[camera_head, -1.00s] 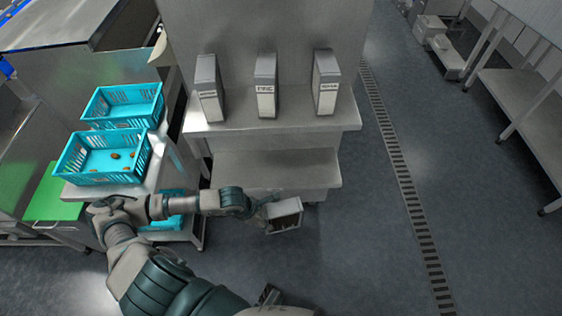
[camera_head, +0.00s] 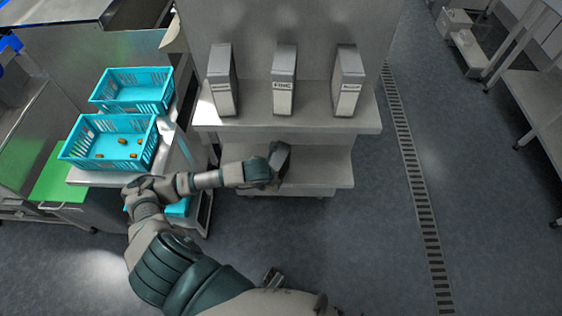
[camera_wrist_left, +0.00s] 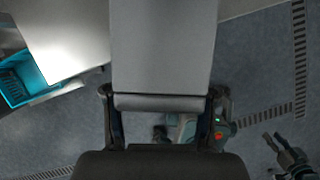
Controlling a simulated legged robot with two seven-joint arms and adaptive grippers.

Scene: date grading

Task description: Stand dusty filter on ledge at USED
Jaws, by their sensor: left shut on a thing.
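My left gripper (camera_head: 264,174) is shut on a grey, box-shaped filter (camera_head: 280,158), held tilted in front of the lower ledge (camera_head: 325,168) of the steel stand. In the left wrist view the filter (camera_wrist_left: 163,50) fills the upper middle, clasped between both fingers (camera_wrist_left: 160,120). Whether it touches the ledge I cannot tell. No USED marking is legible. My right gripper (camera_head: 272,277) is low near my body, with its fingers apart and empty; it also shows in the left wrist view (camera_wrist_left: 283,145).
Three grey upright boxes with white labels, left (camera_head: 222,80), middle (camera_head: 284,80) and right (camera_head: 347,80), stand on the upper shelf (camera_head: 315,122). Two turquoise crates, the nearer (camera_head: 110,158) holding several dates, are at left. Floor right of the stand is clear.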

